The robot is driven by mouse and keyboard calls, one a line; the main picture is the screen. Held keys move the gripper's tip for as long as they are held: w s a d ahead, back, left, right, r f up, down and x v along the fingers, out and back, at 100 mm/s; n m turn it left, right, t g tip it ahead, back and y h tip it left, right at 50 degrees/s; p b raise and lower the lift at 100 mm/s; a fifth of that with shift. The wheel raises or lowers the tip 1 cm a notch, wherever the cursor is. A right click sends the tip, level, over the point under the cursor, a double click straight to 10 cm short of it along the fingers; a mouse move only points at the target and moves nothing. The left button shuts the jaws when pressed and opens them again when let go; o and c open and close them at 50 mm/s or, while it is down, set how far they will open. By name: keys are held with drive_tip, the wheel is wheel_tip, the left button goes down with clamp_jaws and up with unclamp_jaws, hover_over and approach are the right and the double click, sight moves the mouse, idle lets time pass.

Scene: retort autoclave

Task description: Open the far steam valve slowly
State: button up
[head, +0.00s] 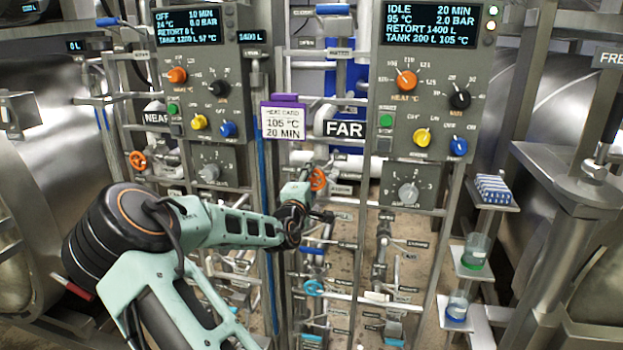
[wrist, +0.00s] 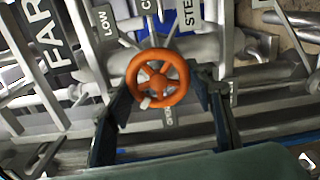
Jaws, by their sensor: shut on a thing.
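The far steam valve is an orange handwheel (head: 318,178) below the FAR sign (head: 345,129). In the wrist view the same orange wheel (wrist: 157,63) faces the camera, with a pale tab at its lower rim. My gripper (head: 310,182) is at the wheel in the head view and hides part of it. In the wrist view the dark fingers of my gripper (wrist: 162,100) stand on the left and right of the wheel, shut on its rim. A tag with STE lettering (wrist: 189,15) shows above the wheel.
The far panel display (head: 431,25) reads IDLE, 95 °C, 2.0 BAR. A second orange wheel (head: 137,160) is below the NEAR sign (head: 157,118). A heat card (head: 283,122) hangs between the panels. Pipes and a blue wheel (head: 314,288) crowd the space below.

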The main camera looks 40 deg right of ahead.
drive_tip(key=n, duration=0.4)
drive_tip(key=shift+f+n+b, duration=0.15)
drive_tip(key=shift+n+b, duration=0.15)
drive_tip(key=shift+b, duration=0.1)
drive_tip(key=shift+d+n+b, duration=0.1)
drive_tip(key=shift+n+b, duration=0.4)
drive_tip(key=shift+n, duration=1.1)
drive_tip(key=shift+s+n, duration=0.1)
drive_tip(key=shift+n, duration=0.2)
drive_tip(key=o, duration=1.2)
drive_tip(key=shift+c, duration=0.2)
drive_tip(key=v, duration=1.2)
